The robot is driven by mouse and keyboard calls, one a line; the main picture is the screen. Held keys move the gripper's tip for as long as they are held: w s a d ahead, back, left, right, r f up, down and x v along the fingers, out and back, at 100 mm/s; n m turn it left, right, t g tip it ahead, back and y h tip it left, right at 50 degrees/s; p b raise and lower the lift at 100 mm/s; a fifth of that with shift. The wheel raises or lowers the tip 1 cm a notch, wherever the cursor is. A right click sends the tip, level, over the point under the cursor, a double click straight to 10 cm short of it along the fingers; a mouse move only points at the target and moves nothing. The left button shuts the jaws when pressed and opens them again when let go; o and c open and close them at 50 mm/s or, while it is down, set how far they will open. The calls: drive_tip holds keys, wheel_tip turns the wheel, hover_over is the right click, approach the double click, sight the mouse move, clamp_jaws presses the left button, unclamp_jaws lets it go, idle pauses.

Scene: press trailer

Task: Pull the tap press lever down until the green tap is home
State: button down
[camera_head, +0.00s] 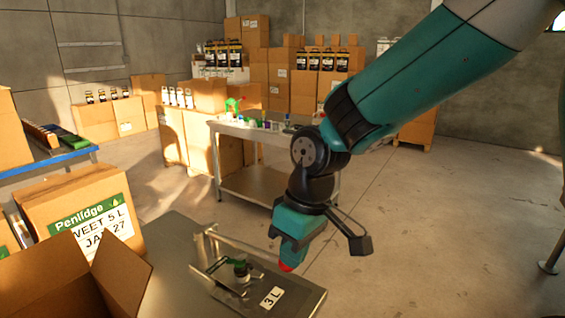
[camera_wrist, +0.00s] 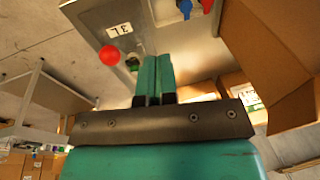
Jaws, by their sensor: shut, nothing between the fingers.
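The tap press (camera_head: 208,246) is a pale metal frame on the near metal table. A green part (camera_head: 233,262), apparently the tap, sits in it above a dark cylinder. A round red knob, apparently the lever's end (camera_head: 287,267), shows just below my gripper (camera_head: 290,258). In the wrist view the red knob (camera_wrist: 110,55) is left of the fingertips, with a visible gap in the picture. My teal fingers (camera_wrist: 153,60) are shut together and empty. The lever arm is mostly hidden, and I cannot tell whether the fingers touch the knob.
A "3 L" label (camera_head: 271,297) lies on the near table (camera_head: 185,285). An open carton (camera_head: 55,280) and a Penlidge box (camera_head: 85,212) stand at the left. A second table (camera_head: 262,183) with small items is behind.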

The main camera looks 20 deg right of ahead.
drive_tip(key=w+d+r+h+p, duration=0.1)
drive_tip(key=w+d+h+p, duration=0.15)
drive_tip(key=w+p, duration=0.85)
drive_tip(key=shift+s+d+f+b, duration=0.1)
drive_tip(key=shift+d+f+b, duration=0.05)
drive_tip(key=shift+f+b, duration=2.05)
drive_tip(key=shift+w+d+f+b, duration=0.1)
drive_tip(key=shift+d+f+b, duration=0.1)
drive_tip(key=shift+f+b, duration=1.9)
drive_tip(key=shift+s+d+f+b, duration=0.15)
drive_tip(key=shift+f+b, duration=1.2)
drive_tip(key=shift+f, duration=1.65)
wheel_tip(320, 180, up, 10)
drive_tip(key=p, duration=0.7)
drive_tip(key=shift+r+p, duration=0.15)
drive_tip(key=shift+p, duration=0.25)
